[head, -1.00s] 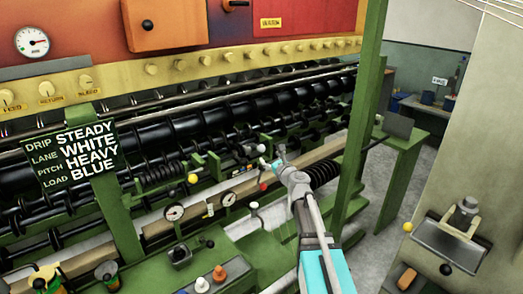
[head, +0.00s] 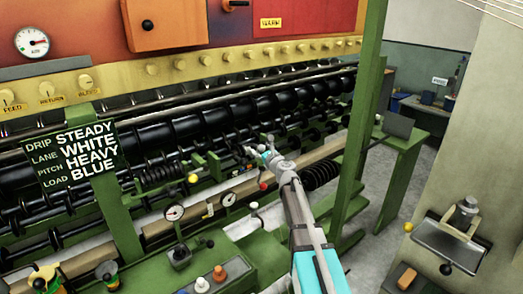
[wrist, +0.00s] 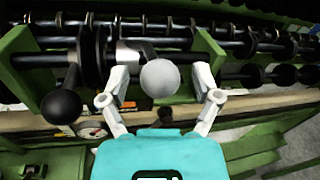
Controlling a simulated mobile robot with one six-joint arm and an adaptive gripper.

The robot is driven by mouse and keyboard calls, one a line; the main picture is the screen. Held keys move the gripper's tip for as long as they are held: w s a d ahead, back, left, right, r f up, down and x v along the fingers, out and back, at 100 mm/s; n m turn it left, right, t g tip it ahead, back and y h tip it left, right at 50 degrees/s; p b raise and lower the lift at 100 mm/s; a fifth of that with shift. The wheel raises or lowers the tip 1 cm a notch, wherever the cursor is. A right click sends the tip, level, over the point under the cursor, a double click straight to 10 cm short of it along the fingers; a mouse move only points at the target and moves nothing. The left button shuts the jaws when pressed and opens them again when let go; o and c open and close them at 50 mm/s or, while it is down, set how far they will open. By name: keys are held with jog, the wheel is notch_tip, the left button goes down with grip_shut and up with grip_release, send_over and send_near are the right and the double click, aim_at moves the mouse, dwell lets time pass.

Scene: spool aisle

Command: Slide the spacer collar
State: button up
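In the wrist view, a pale grey ball knob (wrist: 160,78) stands on a bent grey metal piece (wrist: 135,50) at a dark shaft. This piece may be part of the spacer collar; I cannot tell for sure. Black discs (wrist: 92,52) sit on the shaft just left of it. My gripper (wrist: 163,80) is open, with one pale finger on each side of the knob and visible gaps to it. In the head view, my gripper (head: 262,155) reaches the right end of the shaft rows, and the collar is too small to make out there.
A black ball lever (wrist: 62,106) stands left of my gripper. Green brackets (wrist: 22,62) hold the shaft at both sides. In the head view, a red ball (head: 263,186) and dial gauges (head: 174,212) lie below, and a green post (head: 362,120) stands to the right.

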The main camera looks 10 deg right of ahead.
grip_shut()
jog(key=w+d, duration=0.2)
jog(key=d, duration=0.3)
jog(key=shift+w+d, duration=0.25)
jog(key=shift+o, duration=0.3)
grip_release()
jog(key=v, duration=1.2)
jog(key=shift+a, duration=0.1)
dwell(0.5)
